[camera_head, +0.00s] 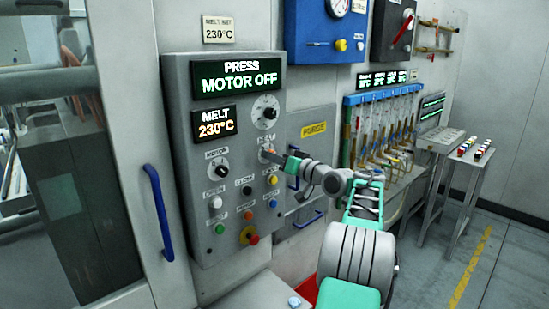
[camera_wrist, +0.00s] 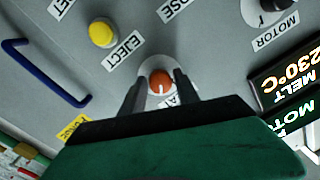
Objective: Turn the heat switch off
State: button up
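The heat switch is a round orange knob (camera_wrist: 161,80) with a white pointer line, on a pale disc in the wrist view. Its label is mostly hidden, with only the end showing. My gripper (camera_wrist: 161,88) is at the knob, one dark finger on each side of it. I cannot tell whether the fingers press on the knob or stand just clear of it.
The motor knob (camera_head: 218,170) is to the left and a dial (camera_head: 265,111) is above. A yellow eject button (camera_wrist: 102,33) is close to my gripper. A blue handle (camera_wrist: 45,73) is beside the panel.

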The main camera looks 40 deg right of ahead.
grip_shut()
jog(key=shift+f+n+b, duration=0.15)
jog(key=shift+n+b, duration=0.15)
jog(key=shift+b, duration=0.35)
jog(key=shift+n+b, duration=6.15)
jog(key=shift+n, duration=0.45)
jog(key=shift+o, duration=1.9)
grip_release()
